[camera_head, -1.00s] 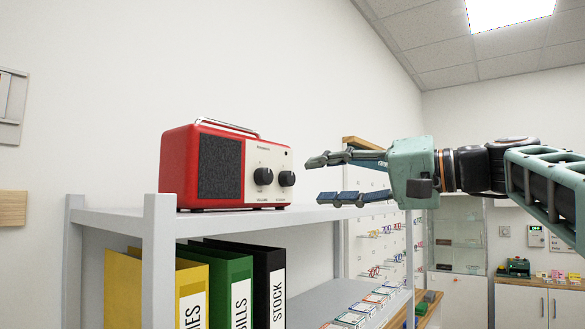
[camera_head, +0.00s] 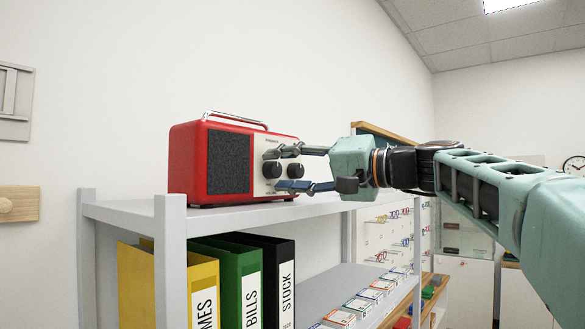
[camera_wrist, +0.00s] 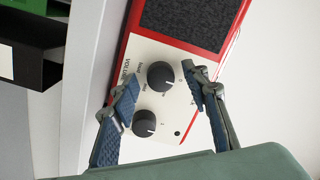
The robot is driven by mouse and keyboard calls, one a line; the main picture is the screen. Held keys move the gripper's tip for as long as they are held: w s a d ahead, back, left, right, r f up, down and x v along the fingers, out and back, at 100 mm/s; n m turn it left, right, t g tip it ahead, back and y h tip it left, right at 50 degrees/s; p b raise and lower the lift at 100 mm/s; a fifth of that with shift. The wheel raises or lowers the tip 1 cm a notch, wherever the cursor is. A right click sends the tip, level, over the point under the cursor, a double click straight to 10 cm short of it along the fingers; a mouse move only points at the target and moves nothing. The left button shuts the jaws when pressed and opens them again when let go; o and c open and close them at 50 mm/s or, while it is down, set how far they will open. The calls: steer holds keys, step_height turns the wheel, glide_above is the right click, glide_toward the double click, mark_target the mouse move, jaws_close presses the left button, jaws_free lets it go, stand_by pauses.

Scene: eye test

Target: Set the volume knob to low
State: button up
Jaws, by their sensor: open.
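A red radio (camera_head: 211,160) with a dark grille and a cream panel stands on the top shelf. The volume knob (camera_head: 272,169), black and round, is the one nearer the grille; it also shows in the wrist view (camera_wrist: 160,76), beside lettering that starts "VOLU". A second black knob (camera_head: 295,170) sits to its right, lower in the wrist view (camera_wrist: 145,123). My gripper (camera_head: 279,170) is open in front of the panel, one finger above and one below knob height. In the wrist view its fingertips lie either side of the volume knob. Contact and the knob's exact setting cannot be told.
The grey shelf's top board (camera_head: 232,216) carries the radio, with bare room to its right. Yellow, green and black binders (camera_head: 279,285) stand below, beside small boxes (camera_head: 357,306). A silver handle (camera_head: 235,118) tops the radio. The wall is close behind.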

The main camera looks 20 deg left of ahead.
jaws_close()
steer(key=shift+m, duration=0.4)
steer(key=m, duration=0.4)
steer(key=shift+m+t, duration=0.3)
steer(key=shift+m, duration=0.1)
steer(key=m, duration=0.6)
steer(key=shift+s+t+y+p, duration=0.1)
steer(key=shift+t+y+p, duration=0.2)
steer(key=shift+m, duration=0.3)
steer(key=shift+f, duration=0.1)
jaws_free()
